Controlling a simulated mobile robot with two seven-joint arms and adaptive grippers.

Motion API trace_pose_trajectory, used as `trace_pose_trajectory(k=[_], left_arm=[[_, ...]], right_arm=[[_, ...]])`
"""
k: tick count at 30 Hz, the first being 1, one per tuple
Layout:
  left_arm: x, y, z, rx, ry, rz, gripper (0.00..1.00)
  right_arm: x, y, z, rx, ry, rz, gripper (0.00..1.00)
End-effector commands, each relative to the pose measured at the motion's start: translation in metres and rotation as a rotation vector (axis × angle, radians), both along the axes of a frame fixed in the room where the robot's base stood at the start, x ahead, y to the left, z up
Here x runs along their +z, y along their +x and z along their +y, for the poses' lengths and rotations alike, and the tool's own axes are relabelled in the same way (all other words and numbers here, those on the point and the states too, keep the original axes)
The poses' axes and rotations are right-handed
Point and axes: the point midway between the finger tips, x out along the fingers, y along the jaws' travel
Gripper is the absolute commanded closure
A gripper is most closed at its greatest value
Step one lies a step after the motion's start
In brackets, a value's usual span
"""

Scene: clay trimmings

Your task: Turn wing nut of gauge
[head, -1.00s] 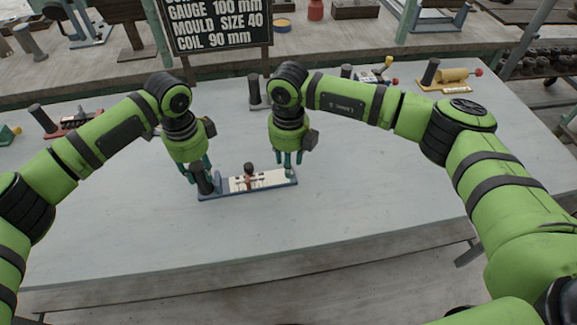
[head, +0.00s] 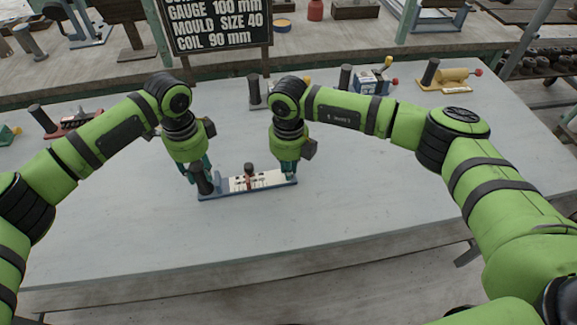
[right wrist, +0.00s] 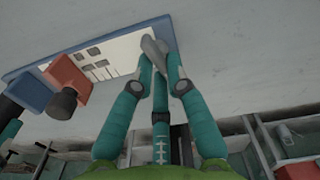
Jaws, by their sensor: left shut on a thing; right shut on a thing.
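The gauge has a blue base (head: 270,188) with a pale marked plate (head: 241,184), and lies on the grey table. A red slider with a dark knob (head: 248,170) stands mid-plate; the slider (right wrist: 68,76) also shows in the right wrist view. My left gripper (head: 196,172) is shut on the dark upright handle (head: 203,184) at the gauge's left end. My right gripper (head: 289,174) points down at the right end. In the right wrist view its teal fingers (right wrist: 160,72) are shut on the grey wing nut (right wrist: 153,47), which they partly cover.
Other tools stand along the table's back: a red one (head: 75,122) at left, a blue-and-white one (head: 370,82) and a yellow one (head: 452,76) at right. A black sign (head: 216,22) stands behind. The table front is clear.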

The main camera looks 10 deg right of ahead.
Motion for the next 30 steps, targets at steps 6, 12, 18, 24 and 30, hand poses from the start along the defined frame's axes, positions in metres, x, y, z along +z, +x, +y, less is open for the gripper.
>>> trace_pose_trajectory(k=[6, 12, 18, 24, 30], left_arm=[[-0.0006, -0.0007, -0.0005, -0.002, 0.0, 0.002, 1.0], [-0.0006, -0.0006, -0.0004, -0.002, 0.0, 0.002, 1.0], [-0.0006, -0.0006, -0.0005, -0.002, 0.0, 0.002, 1.0], [-0.0006, -0.0006, -0.0004, -0.002, 0.0, 0.001, 1.0], [-0.0006, -0.0005, -0.0005, -0.002, 0.0, 0.001, 1.0]], right_arm=[[0.0003, 0.0001, -0.0005, 0.067, 0.0, -0.001, 1.0], [0.0005, 0.0001, -0.0014, 0.204, 0.0, -0.001, 1.0], [0.0008, 0.0003, -0.0031, 0.389, 0.0, -0.001, 1.0], [0.001, 0.001, -0.0048, 0.578, 0.0, -0.002, 1.0], [0.0007, 0.0019, -0.0064, 0.768, -0.001, 0.0, 1.0]])
